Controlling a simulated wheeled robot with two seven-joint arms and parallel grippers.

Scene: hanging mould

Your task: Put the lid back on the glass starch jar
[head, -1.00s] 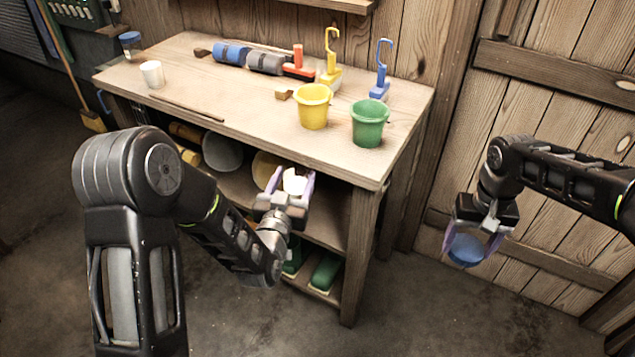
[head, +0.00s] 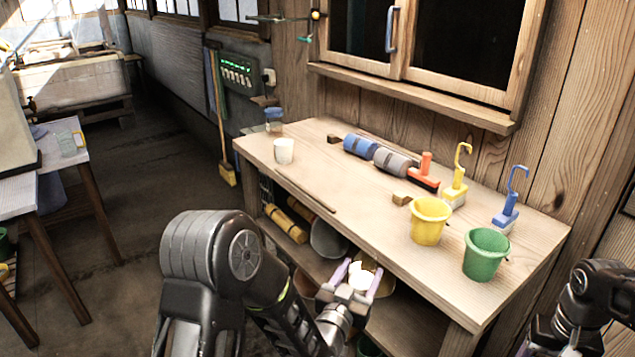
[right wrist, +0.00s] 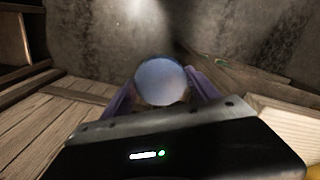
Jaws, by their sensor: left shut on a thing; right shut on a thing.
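A glass jar with a blue top (head: 273,121) stands at the far left corner of the bench. My right gripper (right wrist: 161,88) is shut on a round blue lid (right wrist: 160,76), held over the floor in the right wrist view. In the head view that gripper is mostly cut off at the lower right. My left gripper (head: 358,272) is shut on a small white thing (head: 361,278) in front of the bench's lower shelf.
The bench (head: 375,222) holds a white cup (head: 284,150), a thin stick, rollers (head: 360,146), a yellow bucket (head: 430,220), a green bucket (head: 486,254) and hooked brushes. A broom (head: 224,150) leans by the wall. Open floor lies between left table (head: 76,165) and bench.

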